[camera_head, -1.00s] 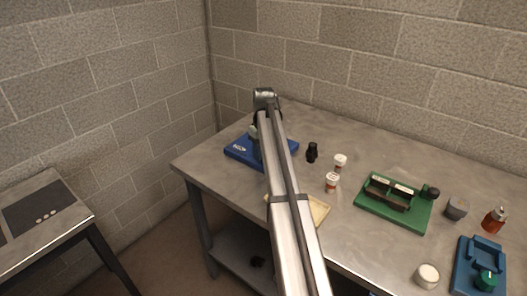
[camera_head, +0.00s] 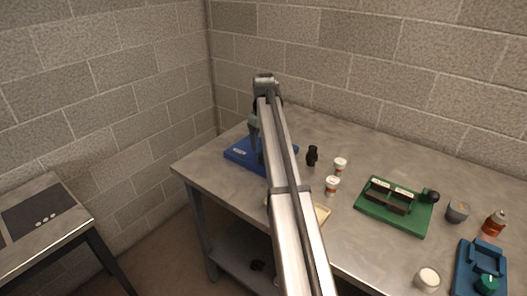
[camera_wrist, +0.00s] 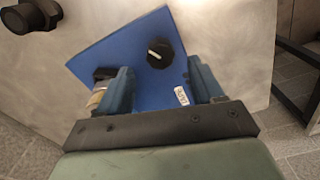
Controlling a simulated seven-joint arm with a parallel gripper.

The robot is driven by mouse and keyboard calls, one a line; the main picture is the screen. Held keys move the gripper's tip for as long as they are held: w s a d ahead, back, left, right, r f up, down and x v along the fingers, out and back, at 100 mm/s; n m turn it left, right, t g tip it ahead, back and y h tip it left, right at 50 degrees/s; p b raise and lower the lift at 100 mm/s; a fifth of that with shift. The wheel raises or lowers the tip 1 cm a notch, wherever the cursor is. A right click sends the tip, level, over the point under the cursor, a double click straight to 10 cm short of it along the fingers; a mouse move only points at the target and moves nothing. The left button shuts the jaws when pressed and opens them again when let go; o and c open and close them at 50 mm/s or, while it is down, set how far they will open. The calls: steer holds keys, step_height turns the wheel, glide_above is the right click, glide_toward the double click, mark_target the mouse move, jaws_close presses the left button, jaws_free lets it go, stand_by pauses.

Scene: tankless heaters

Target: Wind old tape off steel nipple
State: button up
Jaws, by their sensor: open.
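A blue base (camera_head: 238,151) lies at the table's back left corner in the head view. In the wrist view the blue base (camera_wrist: 130,45) carries a black knob with a white line (camera_wrist: 160,53) and a small white label (camera_wrist: 181,96). A short banded piece, dark, tan and whitish (camera_wrist: 97,97), stands beside my left finger, partly hidden by it; it may be the steel nipple with its tape, but I cannot be sure. My gripper (camera_wrist: 162,82) is open and empty above the base, its fingers apart. My arm hides part of the base in the head view.
A black fitting (camera_head: 312,156), two white jars (camera_head: 332,186), a green stand (camera_head: 392,222), a grey cup (camera_head: 457,211), an amber bottle (camera_head: 494,223), a white jar (camera_head: 427,279) and a blue fixture (camera_head: 466,262) stand to the right. Block walls rise behind the table.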

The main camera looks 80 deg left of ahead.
step_height(320, 180, up, 8)
stand_by(0.4)
stand_by(0.4)
